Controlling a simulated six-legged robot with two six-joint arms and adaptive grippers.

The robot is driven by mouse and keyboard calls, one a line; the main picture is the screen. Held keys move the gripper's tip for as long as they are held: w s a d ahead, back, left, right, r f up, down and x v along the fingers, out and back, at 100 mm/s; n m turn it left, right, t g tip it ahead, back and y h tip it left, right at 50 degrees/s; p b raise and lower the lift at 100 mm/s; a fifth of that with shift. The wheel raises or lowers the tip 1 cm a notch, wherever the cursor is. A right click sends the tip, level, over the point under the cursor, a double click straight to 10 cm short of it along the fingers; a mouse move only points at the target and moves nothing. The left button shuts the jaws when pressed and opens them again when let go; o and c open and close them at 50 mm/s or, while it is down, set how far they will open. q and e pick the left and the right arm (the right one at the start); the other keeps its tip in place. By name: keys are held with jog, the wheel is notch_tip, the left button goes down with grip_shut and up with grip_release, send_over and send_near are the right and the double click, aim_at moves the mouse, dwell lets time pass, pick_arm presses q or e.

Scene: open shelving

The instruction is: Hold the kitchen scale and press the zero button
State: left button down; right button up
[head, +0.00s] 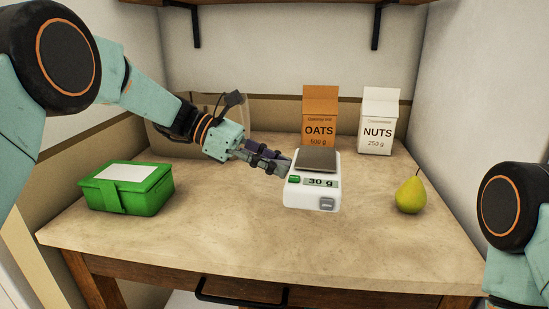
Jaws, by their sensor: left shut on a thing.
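The kitchen scale (299,199) is white with a grey weighing plate and stands on the tabletop near the middle. Its display (322,182) reads 30 g. A green button (294,179) sits left of the display, and a grey button (327,203) is at the lower right of the front. I cannot tell which is the zero button. My left gripper (285,168) reaches in from the left and is shut on the scale's left side. My right arm shows at the right edge, but its gripper is out of view.
A green lidded box (146,200) stands at the left. An oats carton (320,108) and a nuts carton (378,125) stand behind the scale. A pear (410,195) is to its right. The wooden tabletop (230,245) is clear in front. A clear container stands behind my left arm.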

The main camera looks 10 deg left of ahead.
aim_at(274, 211)
pick_arm(q)
jog(key=shift+f, duration=1.95)
jog(key=shift+f+b, duration=0.55)
jog(key=shift+f, duration=1.85)
pick_arm(e)
jog(key=shift+f, duration=0.55)
pick_arm(q)
jog(key=shift+s+f, duration=0.15)
jog(key=shift+f, duration=0.15)
pick_arm(e)
grip_shut()
dwell(0.5)
